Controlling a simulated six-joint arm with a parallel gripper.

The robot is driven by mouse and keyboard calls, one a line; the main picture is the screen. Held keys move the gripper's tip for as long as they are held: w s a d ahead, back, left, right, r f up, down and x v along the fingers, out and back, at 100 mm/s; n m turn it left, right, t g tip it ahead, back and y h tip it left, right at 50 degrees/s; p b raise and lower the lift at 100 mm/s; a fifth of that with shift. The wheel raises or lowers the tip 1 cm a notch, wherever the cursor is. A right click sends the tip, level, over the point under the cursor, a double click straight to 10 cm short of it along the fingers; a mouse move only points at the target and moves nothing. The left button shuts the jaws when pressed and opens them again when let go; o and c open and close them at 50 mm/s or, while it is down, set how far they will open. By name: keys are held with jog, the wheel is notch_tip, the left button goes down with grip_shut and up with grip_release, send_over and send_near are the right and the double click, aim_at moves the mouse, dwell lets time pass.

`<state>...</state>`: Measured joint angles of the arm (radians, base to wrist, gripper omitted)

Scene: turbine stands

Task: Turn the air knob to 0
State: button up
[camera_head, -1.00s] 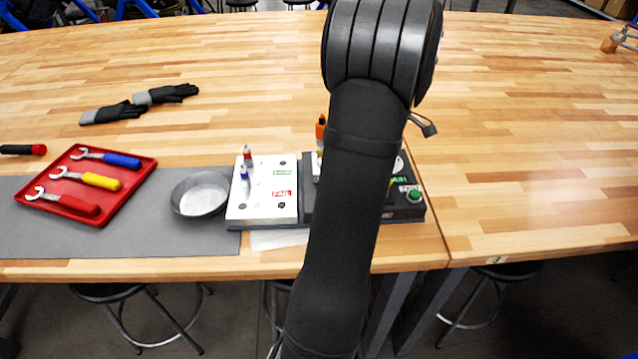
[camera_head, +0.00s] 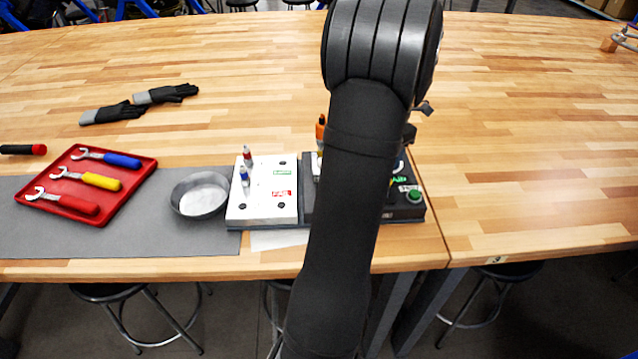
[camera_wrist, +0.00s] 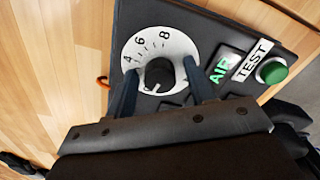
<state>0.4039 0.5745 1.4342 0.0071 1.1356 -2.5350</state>
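The air knob (camera_wrist: 160,74) is a black round knob on a white dial (camera_wrist: 160,47) in the wrist view. The numbers 4, 6 and 8 show on the dial; the rest is partly hidden. A light mark on the knob points toward the lower left of the picture. A green AIR label (camera_wrist: 219,69) is right of the dial. My gripper (camera_wrist: 160,84) is open, one finger on each side of the knob, with small gaps visible. In the head view my arm hides the knob and the fingers.
A TEST label (camera_wrist: 251,60) and green button (camera_wrist: 272,70) sit right of the dial.

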jog(key=shift+o, duration=1)
jog(key=shift+r, duration=0.1)
jog(key=shift+r, duration=2.4)
jog(key=shift+f, duration=0.1)
notch_tip(320, 180, down, 5)
jog(key=shift+r, duration=0.1)
jog(key=m, duration=0.5)
jog(key=shift+m, duration=0.3)
